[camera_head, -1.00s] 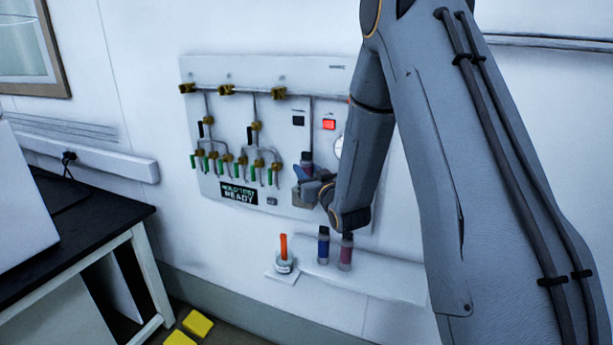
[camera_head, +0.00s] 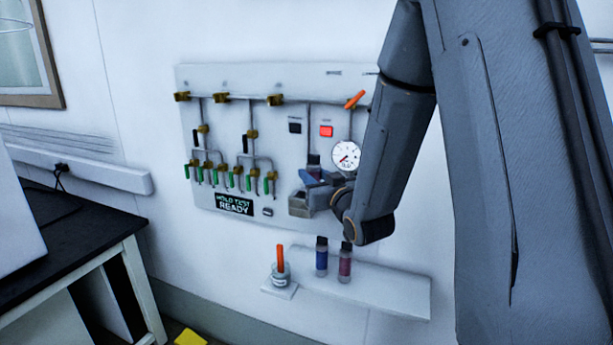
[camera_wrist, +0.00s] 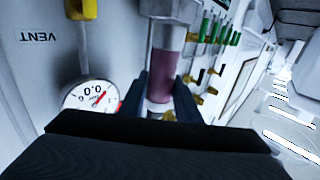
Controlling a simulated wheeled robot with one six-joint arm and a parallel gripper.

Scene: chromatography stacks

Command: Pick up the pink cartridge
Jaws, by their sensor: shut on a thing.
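A pink cartridge (camera_wrist: 165,75) stands between the fingers of my gripper (camera_wrist: 160,100) in the wrist view, with a grey-white fitting over its upper end in that picture. My gripper (camera_head: 318,182) is shut on it. In the head view only the dark top of this cartridge (camera_head: 314,163) shows, in front of the wall panel (camera_head: 280,85); my gripper hides its lower part. Another cartridge, reddish-purple (camera_head: 345,264), stands upright on the shelf (camera_head: 390,292) below.
A blue cartridge (camera_head: 321,257) and a jar (camera_head: 280,273) with an orange stick stand on the shelf. A gauge (camera_head: 346,155), an orange handle (camera_head: 355,99) and several green-handled valves (camera_head: 233,180) are on the panel. A black-topped bench (camera_head: 75,235) is at left.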

